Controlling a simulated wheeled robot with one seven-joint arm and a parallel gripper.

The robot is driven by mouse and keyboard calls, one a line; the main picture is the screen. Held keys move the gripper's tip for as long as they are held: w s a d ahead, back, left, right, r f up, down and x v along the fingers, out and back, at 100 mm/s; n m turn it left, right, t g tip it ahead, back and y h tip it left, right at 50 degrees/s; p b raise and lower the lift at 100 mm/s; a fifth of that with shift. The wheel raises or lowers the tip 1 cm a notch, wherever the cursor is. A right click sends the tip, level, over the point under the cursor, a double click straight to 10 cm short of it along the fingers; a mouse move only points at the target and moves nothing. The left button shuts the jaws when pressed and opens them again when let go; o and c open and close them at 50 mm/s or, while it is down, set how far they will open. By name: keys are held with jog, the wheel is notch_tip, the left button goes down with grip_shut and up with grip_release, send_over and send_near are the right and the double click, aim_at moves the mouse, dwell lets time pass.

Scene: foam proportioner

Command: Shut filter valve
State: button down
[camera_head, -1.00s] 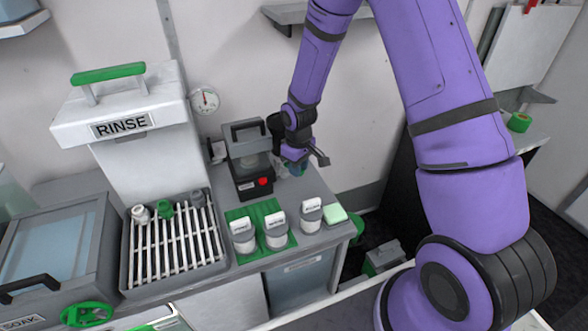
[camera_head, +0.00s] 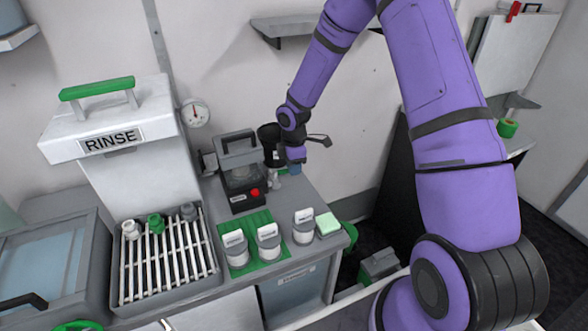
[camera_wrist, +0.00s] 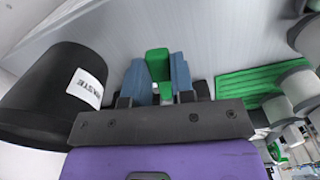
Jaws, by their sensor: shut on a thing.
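My gripper (camera_head: 293,167) is low over the back right of the counter, right of the grey and black device with a red knob (camera_head: 241,178). In the wrist view its blue fingers (camera_wrist: 159,80) are shut on a green handle (camera_wrist: 158,64), which shows between them. I take this handle for the filter valve, but no label on it can be read. In the head view the wrist and fingers hide most of it. A small pale fitting (camera_head: 277,180) shows just left of the fingers.
A black bin marked WASTE (camera_wrist: 52,95) is close left of the gripper there. A RINSE tank (camera_head: 115,135) and slatted rack (camera_head: 165,262) stand left.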

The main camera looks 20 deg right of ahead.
jog(key=shift+w+n, duration=0.55)
jog(key=shift+n, duration=0.45)
jog(key=c, duration=1)
grip_release()
jog(key=shift+o, duration=0.2)
notch_tip(320, 180, up, 11)
jog(key=shift+f, duration=0.1)
